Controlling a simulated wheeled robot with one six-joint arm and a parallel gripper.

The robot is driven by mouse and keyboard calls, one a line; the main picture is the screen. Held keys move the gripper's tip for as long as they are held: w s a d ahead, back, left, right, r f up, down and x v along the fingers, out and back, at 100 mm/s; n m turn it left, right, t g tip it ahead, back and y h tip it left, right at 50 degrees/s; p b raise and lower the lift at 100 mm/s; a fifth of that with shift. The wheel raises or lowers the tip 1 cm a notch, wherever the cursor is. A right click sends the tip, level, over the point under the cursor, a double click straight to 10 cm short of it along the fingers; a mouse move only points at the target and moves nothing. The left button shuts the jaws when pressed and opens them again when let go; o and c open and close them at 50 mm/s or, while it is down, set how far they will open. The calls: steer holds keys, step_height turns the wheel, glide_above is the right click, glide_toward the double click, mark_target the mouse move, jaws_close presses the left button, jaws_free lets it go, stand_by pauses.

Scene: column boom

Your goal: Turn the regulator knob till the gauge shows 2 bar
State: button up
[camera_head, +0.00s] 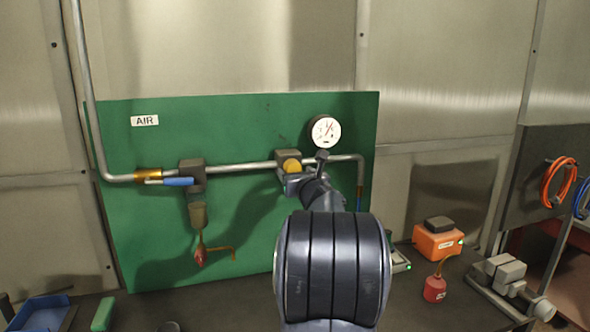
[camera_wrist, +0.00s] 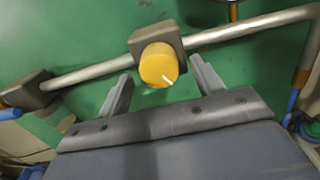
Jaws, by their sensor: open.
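The yellow regulator knob (camera_head: 292,166) sits on a grey-brown regulator body on the pipe. In the wrist view the round knob (camera_wrist: 157,62) faces me, with a white pointer line toward its lower right. My gripper (camera_wrist: 160,70) is open, one finger on each side of the knob with a gap on both sides. I cannot tell whether the fingertips reach around the knob in depth. In the head view my arm covers most of the gripper (camera_head: 294,180). The round white gauge (camera_head: 325,132) stands above the pipe, right of the knob; its needle leans up and right, its scale too small to read.
A green panel (camera_head: 240,120) carries the pipe, a blue-handled valve (camera_head: 178,181) and a hanging filter bowl (camera_head: 198,215). An orange box (camera_head: 437,241) and a red can (camera_head: 434,290) stand at right. A blue tray (camera_head: 40,312) lies at lower left.

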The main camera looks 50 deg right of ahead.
steer(key=shift+w+d, duration=0.25)
steer(key=shift+w, duration=0.25)
steer(key=shift+c, duration=0.4)
steer(key=c, duration=0.9)
